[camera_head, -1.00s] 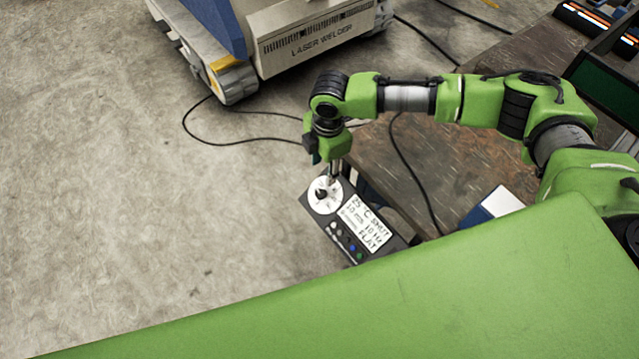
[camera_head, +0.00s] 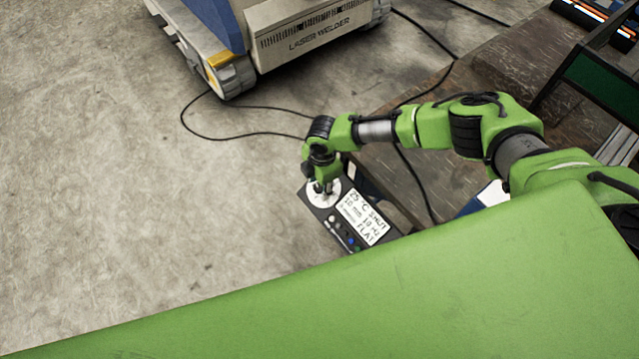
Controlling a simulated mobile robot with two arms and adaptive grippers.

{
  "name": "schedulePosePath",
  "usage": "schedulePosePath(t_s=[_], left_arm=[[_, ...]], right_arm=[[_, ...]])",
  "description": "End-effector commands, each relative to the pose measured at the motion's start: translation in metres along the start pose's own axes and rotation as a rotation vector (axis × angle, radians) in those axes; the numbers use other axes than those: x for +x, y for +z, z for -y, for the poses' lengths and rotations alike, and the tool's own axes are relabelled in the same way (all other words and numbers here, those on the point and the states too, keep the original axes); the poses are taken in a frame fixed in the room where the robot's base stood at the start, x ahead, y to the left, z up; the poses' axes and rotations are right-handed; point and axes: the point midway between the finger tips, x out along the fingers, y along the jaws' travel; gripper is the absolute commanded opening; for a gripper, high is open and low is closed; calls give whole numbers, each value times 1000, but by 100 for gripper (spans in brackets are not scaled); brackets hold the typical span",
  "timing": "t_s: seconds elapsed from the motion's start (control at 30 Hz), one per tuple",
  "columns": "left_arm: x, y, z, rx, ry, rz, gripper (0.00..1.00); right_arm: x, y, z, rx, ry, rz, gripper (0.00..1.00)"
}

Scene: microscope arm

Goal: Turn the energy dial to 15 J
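The control box (camera_head: 348,240) is a small dark panel with a white display, a few small buttons and a round white dial (camera_head: 314,195) at its upper left end. The display reads 25 °C, SHUT, 10 mm, 10 Hz and FLAT. My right gripper (camera_head: 323,189) points down over the dial, with its fingertips at the dial's centre. The dial's knob is hidden under the fingers, and I cannot tell whether they grip it. The dial's scale is too small to read. My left gripper does not show.
A dark worktable (camera_head: 460,120) stands behind and right of the box. A laser welder (camera_head: 310,30) on a wheeled base stands at the back. A black cable (camera_head: 240,136) lies on the floor. The floor at left is clear.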

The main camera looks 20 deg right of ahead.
Motion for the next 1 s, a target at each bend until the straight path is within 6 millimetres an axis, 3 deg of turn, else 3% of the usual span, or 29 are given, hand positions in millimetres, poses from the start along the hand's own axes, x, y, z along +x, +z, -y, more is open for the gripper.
schedulePosePath(t_s=[0.2, 0.33, 0.37, 0.67, 1.0], left_arm=[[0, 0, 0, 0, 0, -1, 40], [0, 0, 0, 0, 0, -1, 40], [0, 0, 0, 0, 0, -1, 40], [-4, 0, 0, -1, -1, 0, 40], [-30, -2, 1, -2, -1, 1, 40]], right_arm=[[0, 0, 0, 0, 0, 0, 39], [0, 0, 0, 0, 0, 0, 5], [0, 0, 0, 0, 0, 0, 1], [-1, 0, 0, 15, 11, 0, 1], [-4, -1, 5, 165, 110, -2, 1]])
